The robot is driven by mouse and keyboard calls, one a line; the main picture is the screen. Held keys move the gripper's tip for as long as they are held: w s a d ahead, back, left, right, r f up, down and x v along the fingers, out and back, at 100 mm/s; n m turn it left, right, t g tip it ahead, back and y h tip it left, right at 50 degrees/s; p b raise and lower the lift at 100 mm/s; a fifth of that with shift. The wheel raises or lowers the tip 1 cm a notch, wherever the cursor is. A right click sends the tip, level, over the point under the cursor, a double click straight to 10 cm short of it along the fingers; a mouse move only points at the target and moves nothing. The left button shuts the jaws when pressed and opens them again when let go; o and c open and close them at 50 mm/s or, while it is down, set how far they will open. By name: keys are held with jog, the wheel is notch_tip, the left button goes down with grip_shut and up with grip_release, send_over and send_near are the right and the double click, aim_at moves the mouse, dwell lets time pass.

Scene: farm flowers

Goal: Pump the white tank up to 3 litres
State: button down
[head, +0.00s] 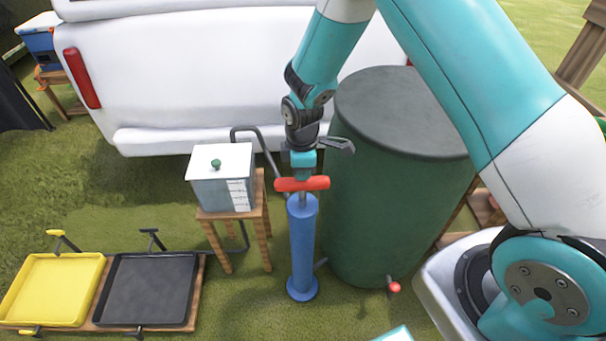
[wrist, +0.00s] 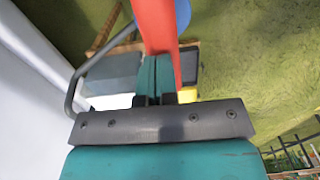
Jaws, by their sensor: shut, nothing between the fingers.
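The white tank (head: 207,190) stands on a small wooden stand left of the pump; it has a white lid with a green knob and a marked scale strip (head: 239,194). Its figures are too small to read, and I cannot tell the level. The blue hand pump (head: 302,250) stands upright on the grass. Its red T-handle (head: 317,183) sits a short way above the cylinder on a short length of rod. My gripper (head: 303,173) is shut and empty, pointing down right at the handle. In the wrist view, its fingers (wrist: 156,78) lie against or just over the red handle (wrist: 154,25).
A large green barrel (head: 395,200) with a red tap (head: 394,287) stands close right of the pump. A white vehicle (head: 230,70) is behind. A dark hose (head: 262,145) arches behind the tank. Yellow (head: 52,290) and black (head: 150,290) trays lie front left.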

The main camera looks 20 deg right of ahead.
notch_tip(320, 180, up, 9)
jog(key=shift+f, duration=0.2)
jog(key=shift+w, duration=0.1)
dwell(0.6)
